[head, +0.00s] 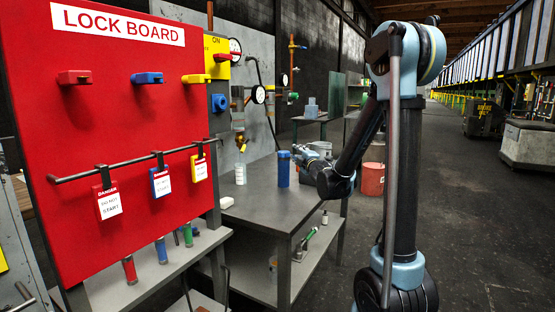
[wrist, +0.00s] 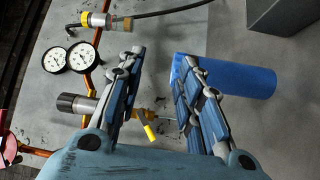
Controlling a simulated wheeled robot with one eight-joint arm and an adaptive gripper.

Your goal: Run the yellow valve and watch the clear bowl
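My gripper (head: 300,152) is over the grey bench in the head view, close to a blue cylinder (head: 284,169). In the wrist view my gripper (wrist: 161,57) is open, with nothing between its fingers. The blue cylinder (wrist: 245,82) lies behind and beside the right finger; I cannot tell whether they touch. A small yellow valve handle (wrist: 150,132) shows between the finger bases, on brass piping; it also shows small in the head view (head: 243,148). A small glassy part (head: 238,119) above it may be the clear bowl; its contents are too small to read.
The bench top (head: 262,208) has free room at the front and a white bottle (head: 240,173) at its left. The red lock board (head: 105,150) stands left. Gauges (wrist: 82,57) and piping sit on the grey panel. A red bucket (head: 372,179) stands behind my arm.

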